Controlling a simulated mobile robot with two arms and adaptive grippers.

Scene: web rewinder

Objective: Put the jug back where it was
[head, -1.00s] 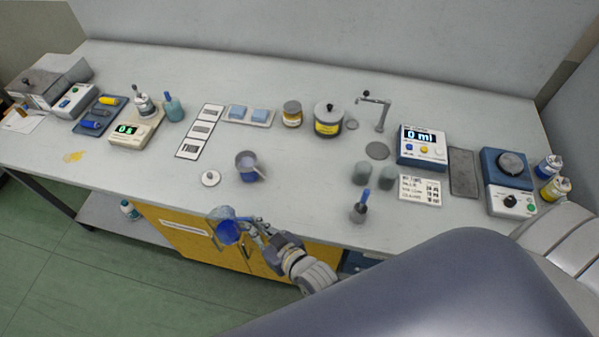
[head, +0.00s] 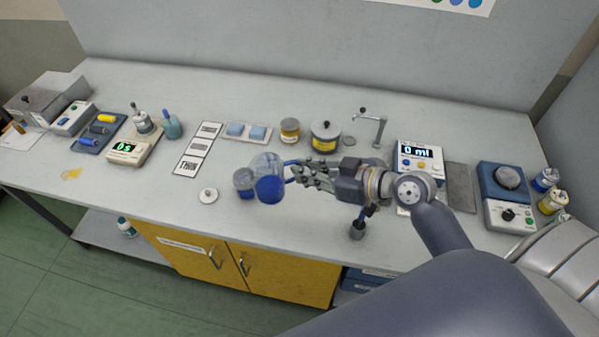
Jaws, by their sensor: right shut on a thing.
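The jug (head: 268,181) is clear with blue liquid in its lower part. My right gripper (head: 297,172) is shut on it from the right, at its blue handle side. The jug looks roughly upright and shows over the middle of the bench; I cannot tell how far it is above the top. A smaller pot (head: 243,184) with blue contents stands just left of it and is partly hidden behind the jug. My left gripper is not in view.
A white lid (head: 208,196) lies left of the pot. A dark small holder with a brush (head: 357,230) stands near the front edge, below my right arm. The front-middle bench is clear.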

